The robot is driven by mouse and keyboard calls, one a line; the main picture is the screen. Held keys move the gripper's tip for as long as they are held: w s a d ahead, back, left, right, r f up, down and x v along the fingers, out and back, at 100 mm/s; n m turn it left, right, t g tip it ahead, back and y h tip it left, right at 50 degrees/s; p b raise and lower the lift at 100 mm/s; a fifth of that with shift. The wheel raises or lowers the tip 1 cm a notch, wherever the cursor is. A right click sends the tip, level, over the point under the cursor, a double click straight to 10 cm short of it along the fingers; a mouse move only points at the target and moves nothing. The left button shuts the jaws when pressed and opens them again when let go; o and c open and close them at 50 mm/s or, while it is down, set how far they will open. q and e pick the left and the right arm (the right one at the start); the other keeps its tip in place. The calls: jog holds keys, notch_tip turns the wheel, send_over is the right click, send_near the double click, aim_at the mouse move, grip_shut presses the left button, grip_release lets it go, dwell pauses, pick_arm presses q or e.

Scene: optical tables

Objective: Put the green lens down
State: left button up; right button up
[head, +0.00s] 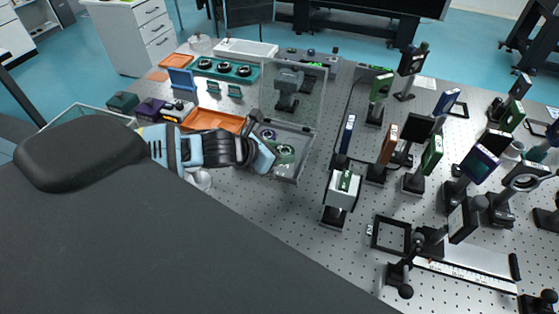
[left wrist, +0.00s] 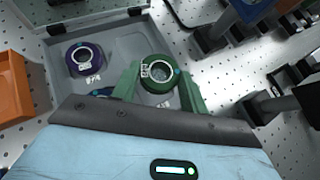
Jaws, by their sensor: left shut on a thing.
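The green lens (left wrist: 160,84) is a round green ring mount with a clear centre and a small white label. My left gripper (left wrist: 158,90) is shut on it, with one finger on each side. In the head view the left gripper (head: 268,154) reaches over the open grey case (head: 297,172), and the green lens (head: 286,153) shows at its fingertips. In the wrist view the lens is over the right part of the case (left wrist: 118,47); I cannot tell whether it touches the floor. My right gripper is not in view.
A purple lens (left wrist: 84,59) lies in the left part of the case. The case's clear lid (head: 300,97) stands open at the back. An orange tray (head: 214,119) is to the left. Several posts with mounted optics crowd the table's right side.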

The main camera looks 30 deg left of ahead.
aim_at(279, 169)
pick_arm(q)
jog(key=shift+f, duration=1.9)
